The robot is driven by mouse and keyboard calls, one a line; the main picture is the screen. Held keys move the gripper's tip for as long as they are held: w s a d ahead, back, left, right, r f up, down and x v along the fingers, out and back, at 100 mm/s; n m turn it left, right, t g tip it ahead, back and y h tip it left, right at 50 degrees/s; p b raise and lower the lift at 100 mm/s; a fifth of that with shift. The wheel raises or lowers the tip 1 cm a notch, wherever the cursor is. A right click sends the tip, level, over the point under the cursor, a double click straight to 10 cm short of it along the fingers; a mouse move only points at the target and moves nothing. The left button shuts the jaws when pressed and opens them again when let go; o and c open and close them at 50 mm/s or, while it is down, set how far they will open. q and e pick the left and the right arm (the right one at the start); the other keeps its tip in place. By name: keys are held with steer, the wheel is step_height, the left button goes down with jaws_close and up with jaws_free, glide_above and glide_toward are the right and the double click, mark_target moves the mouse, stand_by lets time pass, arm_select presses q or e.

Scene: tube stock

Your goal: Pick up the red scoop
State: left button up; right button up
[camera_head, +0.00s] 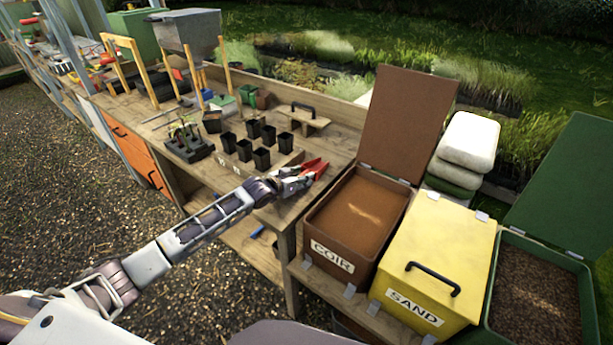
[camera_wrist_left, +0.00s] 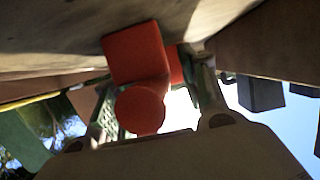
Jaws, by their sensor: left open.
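The red scoop (camera_head: 315,168) lies on the wooden bench top near its right front corner. My left gripper (camera_head: 298,182) reaches in from the left and is right at the scoop, its fingers partly covering it. In the left wrist view, the scoop (camera_wrist_left: 136,52) and its round red end (camera_wrist_left: 139,110) show between the two spread fingers of the left gripper (camera_wrist_left: 155,95). The jaws are open; whether a finger touches the scoop cannot be told. My right gripper is not in view.
Several black pots (camera_head: 262,158) stand left of the scoop, with a wooden float (camera_head: 304,118) behind. The open coir bin (camera_head: 325,228) is close on the right, then the shut yellow sand bin (camera_head: 440,250) and an open green bin (camera_head: 500,290).

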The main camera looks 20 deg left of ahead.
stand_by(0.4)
arm_select(q)
jaws_close()
steer(key=shift+r, duration=0.2)
steer(key=shift+r, duration=4.9)
